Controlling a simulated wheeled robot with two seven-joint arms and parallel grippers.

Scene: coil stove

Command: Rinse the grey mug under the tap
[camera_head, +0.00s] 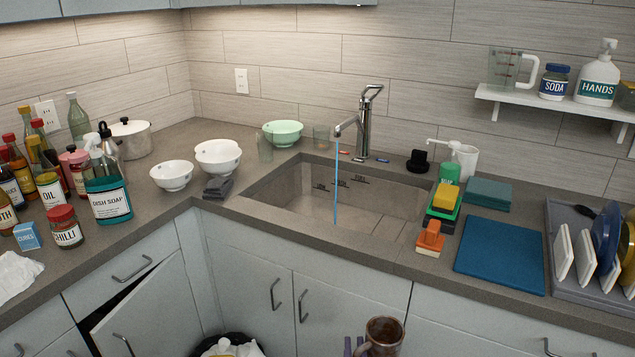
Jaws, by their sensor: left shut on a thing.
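A dark, brownish mug (385,337) is at the bottom edge of the head view, in front of the counter and below its edge. It looks upright, its lower part cut off by the frame. My left gripper (355,346) is at the mug's left side, shut on it by the handle; only the fingertips show. The tap (365,118) stands behind the sink (290,190), and a blue stream of water (336,190) runs from its spout into the basin. The mug is well below and in front of the stream, not under it. My right gripper is not in view.
Bowls (217,155) and a dark cloth (217,188) are left. The basin looks empty.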

